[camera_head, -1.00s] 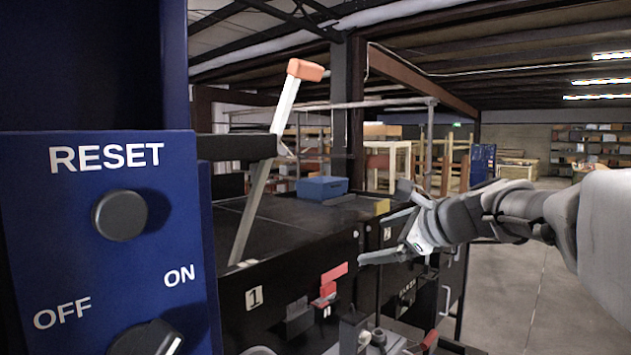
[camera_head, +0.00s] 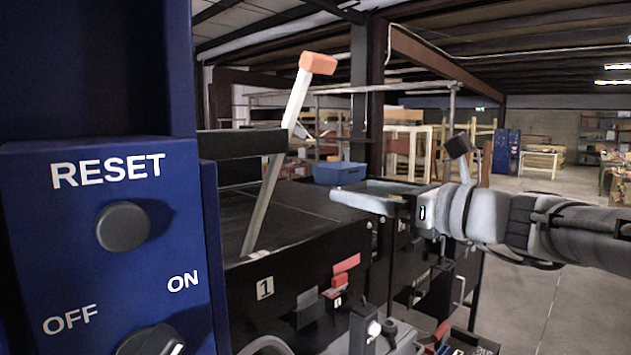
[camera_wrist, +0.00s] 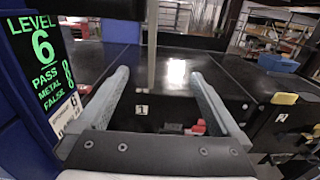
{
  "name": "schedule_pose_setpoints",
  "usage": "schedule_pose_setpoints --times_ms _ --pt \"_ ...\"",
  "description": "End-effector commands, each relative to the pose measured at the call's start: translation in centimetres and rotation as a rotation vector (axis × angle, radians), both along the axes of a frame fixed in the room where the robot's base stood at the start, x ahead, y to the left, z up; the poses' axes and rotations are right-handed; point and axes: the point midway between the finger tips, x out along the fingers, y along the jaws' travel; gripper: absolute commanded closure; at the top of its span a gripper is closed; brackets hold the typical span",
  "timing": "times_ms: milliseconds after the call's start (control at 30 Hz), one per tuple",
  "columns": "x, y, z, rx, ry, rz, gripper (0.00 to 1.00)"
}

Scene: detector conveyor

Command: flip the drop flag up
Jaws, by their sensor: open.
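No part is labelled as the drop flag. A small red plate (camera_head: 346,265) is on the black front panel near the label 1, with another red piece (camera_head: 337,288) just below it. Red also shows low in the wrist view (camera_wrist: 195,129), between the fingers. A tilted pale lever with an orange end (camera_head: 318,64) rises above the conveyor; I cannot tell which part is the flag. My gripper (camera_head: 350,190) is open and empty, right of the lever and above the red plate, apart from both. In the wrist view its two fingers (camera_wrist: 159,74) are spread wide.
A blue panel (camera_head: 60,235) with RESET and ON/OFF knobs fills the left. A blue box (camera_head: 338,173) stands behind my gripper. The black conveyor top (camera_head: 300,215) is mostly bare. A green-lettered display (camera_wrist: 40,50) is at the left of the wrist view. Floor (camera_head: 540,300) is open at right.

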Motion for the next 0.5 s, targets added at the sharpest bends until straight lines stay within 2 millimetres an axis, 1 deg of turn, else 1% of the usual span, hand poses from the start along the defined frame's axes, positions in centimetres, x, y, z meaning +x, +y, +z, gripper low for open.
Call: schedule_pose_setpoints --times_ms 33,233,400,500 --pt "0.9 1.0 0.0 -0.002 0.002 0.004 0.00" --pt "3.7 3.7 0.0 -0.002 0.001 0.003 0.00" --pt "5.2 5.2 0.1 -0.003 0.000 0.001 0.00" --pt "5.6 5.6 0.0 -0.002 -0.001 0.000 0.00"
